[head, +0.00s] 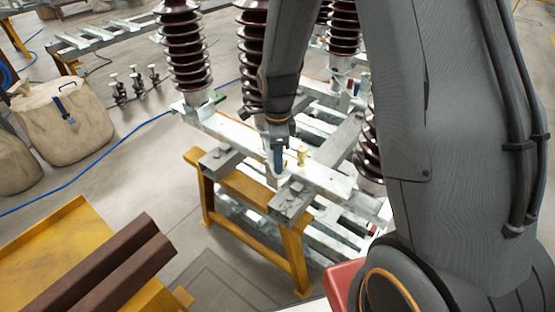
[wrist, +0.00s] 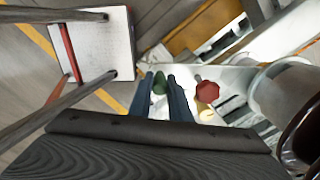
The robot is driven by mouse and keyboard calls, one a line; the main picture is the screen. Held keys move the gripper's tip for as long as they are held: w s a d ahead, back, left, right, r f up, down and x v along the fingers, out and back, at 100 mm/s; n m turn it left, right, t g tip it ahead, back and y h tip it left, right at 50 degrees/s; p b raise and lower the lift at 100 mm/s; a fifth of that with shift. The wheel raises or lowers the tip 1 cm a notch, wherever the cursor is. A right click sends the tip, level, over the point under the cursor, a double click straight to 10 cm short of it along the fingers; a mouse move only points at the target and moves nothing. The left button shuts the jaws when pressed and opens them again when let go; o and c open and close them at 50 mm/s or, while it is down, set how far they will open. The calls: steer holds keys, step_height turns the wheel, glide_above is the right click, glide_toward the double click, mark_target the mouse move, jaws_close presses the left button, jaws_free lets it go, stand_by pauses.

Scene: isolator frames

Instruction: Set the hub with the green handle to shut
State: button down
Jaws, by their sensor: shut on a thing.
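The green handle (wrist: 160,84) shows in the wrist view between the two dark blue fingers of my gripper (wrist: 161,77), which is shut on it. The fingers cover part of the handle, and its hub is mostly hidden, so its setting cannot be read. In the head view my gripper (head: 279,165) points down at the pale steel beam, and the handle is hidden there.
A red knob (wrist: 207,91) stands close to the right of the fingers. A yellow fitting (head: 302,155) stands on the beam beside my gripper. Tall brown ribbed insulators (head: 183,45) rise around the yellow-legged frame (head: 205,195). Canvas bags (head: 65,120) lie on the floor at left.

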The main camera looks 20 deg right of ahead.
steer(key=c, duration=1.7)
jaws_free()
steer(key=shift+a, duration=0.1)
steer(key=shift+o, duration=0.2)
steer(key=shift+r+b, duration=1)
steer(key=shift+r, duration=2.95)
steer(key=shift+s+d+n, duration=0.25)
steer(key=shift+s+n, duration=0.15)
steer(key=shift+n, duration=0.3)
steer(key=s+d+f+n+t+b, duration=0.1)
steer(key=s+d+n+b, duration=0.2)
steer(key=s+n, duration=0.8)
steer(key=n, duration=0.7)
steer(key=shift+s+d+n, duration=0.15)
steer(key=shift+d+n, duration=0.15)
steer(key=shift+d, duration=0.05)
